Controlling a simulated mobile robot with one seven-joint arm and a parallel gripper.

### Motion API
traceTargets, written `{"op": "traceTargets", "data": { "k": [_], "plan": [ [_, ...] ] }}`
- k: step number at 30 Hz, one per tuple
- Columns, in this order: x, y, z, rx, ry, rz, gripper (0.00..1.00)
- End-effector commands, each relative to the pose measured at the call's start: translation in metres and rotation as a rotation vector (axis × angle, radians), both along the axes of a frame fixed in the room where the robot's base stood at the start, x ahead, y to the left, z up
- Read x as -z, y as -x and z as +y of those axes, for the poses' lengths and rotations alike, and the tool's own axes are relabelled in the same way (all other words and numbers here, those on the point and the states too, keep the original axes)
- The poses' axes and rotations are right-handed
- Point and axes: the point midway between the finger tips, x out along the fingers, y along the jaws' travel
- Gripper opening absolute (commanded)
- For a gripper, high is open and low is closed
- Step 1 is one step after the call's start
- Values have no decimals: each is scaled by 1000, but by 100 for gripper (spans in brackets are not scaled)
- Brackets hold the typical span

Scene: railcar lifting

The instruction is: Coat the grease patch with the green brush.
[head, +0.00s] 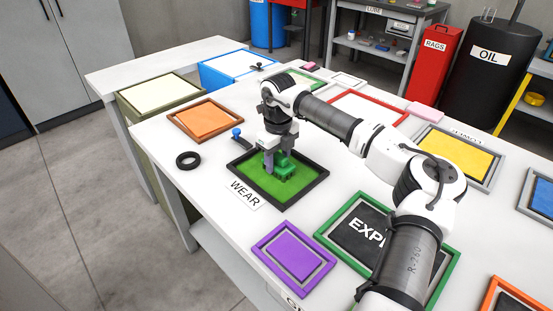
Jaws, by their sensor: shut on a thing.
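My gripper (277,160) points down over a black-framed tray (300,199) with a bright green floor, beside the label "WEAR". It is shut on a green block-like thing (285,172), which looks like the green brush. The brush is low, at or just above the tray's green floor; I cannot tell whether it touches. Small dark marks show on the floor around the brush. I cannot make out a separate grease patch; the gripper and brush hide part of the tray.
A black ring (188,160) and a blue-knobbed tool (237,133) lie left of the tray. Orange (205,118), purple (293,252) and yellow (457,153) trays stand around it, with a green-framed dark tray (350,224) at right. White table shows between them.

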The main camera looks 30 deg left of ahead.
Motion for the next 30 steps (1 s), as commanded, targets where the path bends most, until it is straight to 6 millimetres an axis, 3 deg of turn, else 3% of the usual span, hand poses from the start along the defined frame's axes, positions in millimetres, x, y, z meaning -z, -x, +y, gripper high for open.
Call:
{"op": "traceTargets", "data": {
  "k": [3, 18, 24, 30],
  "plan": [
    [-25, 1, 1, -1, 0, -2, 24],
    [-70, 4, 5, -3, -1, -1, 24],
    [-82, 5, 6, -4, 0, 0, 24],
    [-83, 5, 6, -4, 0, 0, 24]
  ]
}}
